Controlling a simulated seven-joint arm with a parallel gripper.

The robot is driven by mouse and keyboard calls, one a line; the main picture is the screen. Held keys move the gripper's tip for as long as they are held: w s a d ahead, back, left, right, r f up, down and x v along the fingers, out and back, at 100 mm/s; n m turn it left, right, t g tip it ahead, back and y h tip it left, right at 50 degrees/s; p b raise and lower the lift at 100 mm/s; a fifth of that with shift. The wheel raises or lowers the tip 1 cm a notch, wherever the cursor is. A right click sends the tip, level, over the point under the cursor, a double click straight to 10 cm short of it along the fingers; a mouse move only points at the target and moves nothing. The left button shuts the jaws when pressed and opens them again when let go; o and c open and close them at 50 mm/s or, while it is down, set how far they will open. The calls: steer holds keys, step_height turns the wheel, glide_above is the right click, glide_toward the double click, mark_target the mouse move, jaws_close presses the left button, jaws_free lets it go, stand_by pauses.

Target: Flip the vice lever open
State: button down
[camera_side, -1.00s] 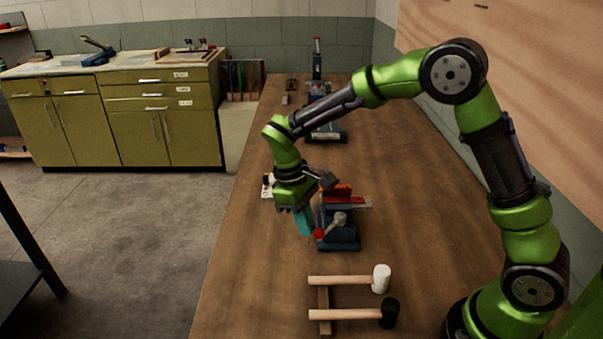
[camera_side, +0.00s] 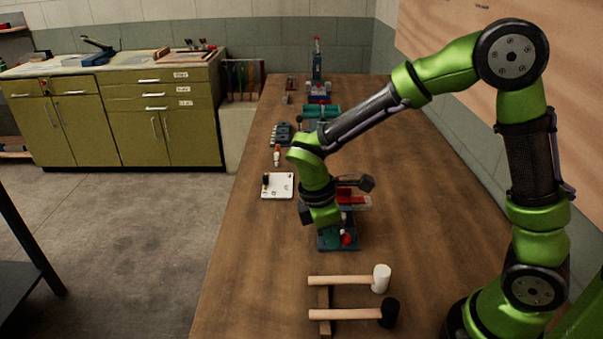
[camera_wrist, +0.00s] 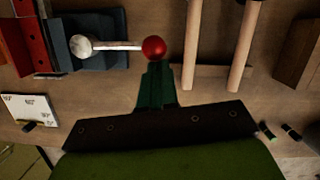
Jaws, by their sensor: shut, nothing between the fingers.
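The vice (camera_side: 338,240) is a dark blue block with red jaws on the wooden bench, partly hidden behind my gripper in the side view. Its lever (camera_wrist: 120,46) is a pale rod with a round metal pivot and a red ball knob (camera_wrist: 154,47). The knob also shows in the side view (camera_side: 347,239). My gripper (camera_wrist: 157,66) has its teal fingers shut and empty. The fingertips are right at the red knob in the wrist view; I cannot tell whether they touch it. In the side view the fingers are low over the vice and mostly hidden.
Two mallets, one with a white head (camera_side: 381,278) and one with a black head (camera_side: 389,313), lie on a wooden rest in front of the vice. A white plate (camera_side: 278,187) lies at the left bench edge. Other tools stand farther back. The bench's right side is clear.

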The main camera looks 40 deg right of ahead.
steer(key=shift+s+d, duration=0.2)
steer(key=shift+d, duration=0.05)
stand_by(0.3)
steer(key=w+a+f, duration=0.1)
steer(key=w+a, duration=0.2)
steer(key=a, duration=0.1)
steer(key=s+v, duration=0.1)
steer(key=v, duration=0.8)
steer(key=shift+w+r, duration=0.35)
steer(key=shift+r, duration=0.05)
steer(key=shift+d, duration=0.15)
